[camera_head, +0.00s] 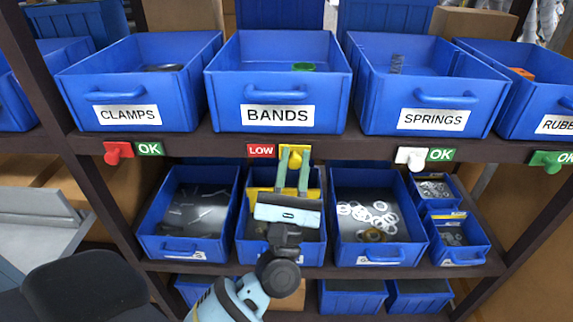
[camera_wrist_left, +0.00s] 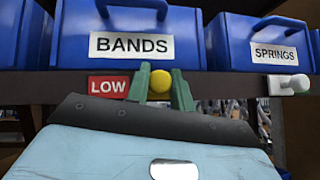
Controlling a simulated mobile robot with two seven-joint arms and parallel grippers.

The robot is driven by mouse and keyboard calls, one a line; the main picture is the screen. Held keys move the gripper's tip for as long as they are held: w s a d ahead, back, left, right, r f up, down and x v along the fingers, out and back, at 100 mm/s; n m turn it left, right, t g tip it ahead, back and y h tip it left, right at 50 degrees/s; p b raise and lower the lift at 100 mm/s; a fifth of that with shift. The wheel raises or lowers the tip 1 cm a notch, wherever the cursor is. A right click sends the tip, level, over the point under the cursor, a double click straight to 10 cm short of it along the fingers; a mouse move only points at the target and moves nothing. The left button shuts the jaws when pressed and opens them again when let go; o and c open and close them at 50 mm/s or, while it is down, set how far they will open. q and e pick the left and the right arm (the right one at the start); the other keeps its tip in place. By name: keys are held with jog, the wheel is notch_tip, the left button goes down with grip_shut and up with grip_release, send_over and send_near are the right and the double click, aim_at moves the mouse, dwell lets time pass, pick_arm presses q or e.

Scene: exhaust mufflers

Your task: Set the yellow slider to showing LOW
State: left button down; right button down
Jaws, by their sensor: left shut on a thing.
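The yellow slider (camera_head: 295,162) sits on the shelf edge under the bin labelled BANDS. A red LOW label (camera_head: 261,151) shows directly to its left, and no OK label shows beside it. My left gripper (camera_head: 294,153) has its green fingers around the slider's knob, one on each side, and is shut on it. In the left wrist view the round yellow knob (camera_wrist_left: 160,81) lies between the two fingertips (camera_wrist_left: 161,88), with the LOW label (camera_wrist_left: 108,87) at left. The gripper hides part of the slider. My right gripper is not in view.
On the same edge are a red slider (camera_head: 117,152), a white slider (camera_head: 410,157) and a green slider (camera_head: 550,160), each with a green OK label at its right. Blue bins stand on the shelves above and below the edge.

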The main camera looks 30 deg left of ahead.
aim_at(296, 168)
pick_arm(q)
jog(key=shift+d, duration=0.15)
jog(key=c, duration=1.2)
grip_release()
jog(key=shift+w+d, duration=0.1)
jog(key=shift+c, duration=0.2)
jog(key=shift+o, duration=0.2)
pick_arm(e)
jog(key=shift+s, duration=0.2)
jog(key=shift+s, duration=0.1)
pick_arm(q)
jog(key=shift+s+f, duration=0.3)
jog(key=shift+f, duration=0.1)
jog(key=b+v, duration=0.2)
jog(key=v, duration=0.3)
jog(key=shift+f, duration=0.1)
jog(key=shift+v, duration=0.85)
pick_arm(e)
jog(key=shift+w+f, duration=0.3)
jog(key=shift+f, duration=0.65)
pick_arm(q)
jog(key=shift+s+d, duration=0.1)
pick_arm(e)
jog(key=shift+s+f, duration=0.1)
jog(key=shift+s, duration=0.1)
